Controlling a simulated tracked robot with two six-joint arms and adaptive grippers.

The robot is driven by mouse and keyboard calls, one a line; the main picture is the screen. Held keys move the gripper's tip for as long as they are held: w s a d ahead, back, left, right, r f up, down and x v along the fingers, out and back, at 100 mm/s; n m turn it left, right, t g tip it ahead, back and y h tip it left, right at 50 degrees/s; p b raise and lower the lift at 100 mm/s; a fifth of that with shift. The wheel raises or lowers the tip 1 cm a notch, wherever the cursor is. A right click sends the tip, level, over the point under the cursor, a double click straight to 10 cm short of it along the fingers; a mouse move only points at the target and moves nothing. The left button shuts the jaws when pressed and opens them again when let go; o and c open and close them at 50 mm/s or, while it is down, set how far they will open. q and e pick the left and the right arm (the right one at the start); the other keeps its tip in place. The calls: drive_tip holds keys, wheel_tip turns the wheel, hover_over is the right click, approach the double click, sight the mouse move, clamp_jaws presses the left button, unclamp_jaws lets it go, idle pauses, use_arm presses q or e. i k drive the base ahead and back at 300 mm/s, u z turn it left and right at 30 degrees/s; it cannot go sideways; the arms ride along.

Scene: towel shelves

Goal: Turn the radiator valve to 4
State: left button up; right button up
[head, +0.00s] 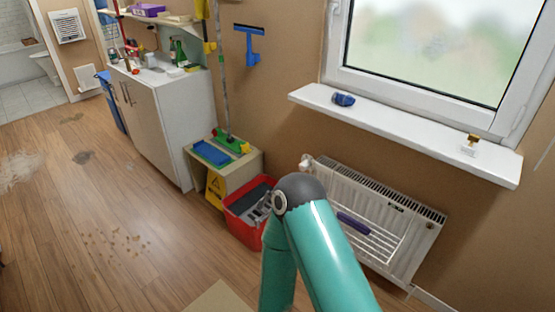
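The radiator (377,215) is white and hangs on the wall below the window. A small white valve knob (306,162) sits at its upper left corner. The knob is too small to read a number on it. One of my teal arms (330,250) rises from the bottom edge, bends at a dark grey joint just below the knob, and drops again. It hides the radiator's lower left part. I cannot make out a gripper on it, and no other arm shows.
A red bucket (236,228) with grey parts inside stands left of the arm, beside a yellow sign (214,188) and a small low cabinet (240,172). A purple item (353,222) lies on the radiator's rack. The windowsill (400,127) juts out above. The wooden floor at left is mostly open.

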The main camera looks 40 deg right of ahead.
sight(303, 166)
drive_tip(key=z, duration=0.05)
drive_tip(key=i, duration=1.2)
drive_tip(key=z, duration=0.95)
drive_tip(key=i, duration=0.75)
drive_tip(key=z, duration=0.5)
drive_tip(key=k, duration=0.9)
drive_tip(key=z, duration=0.25)
drive_tip(key=i, duration=0.9)
drive_tip(key=u, duration=0.1)
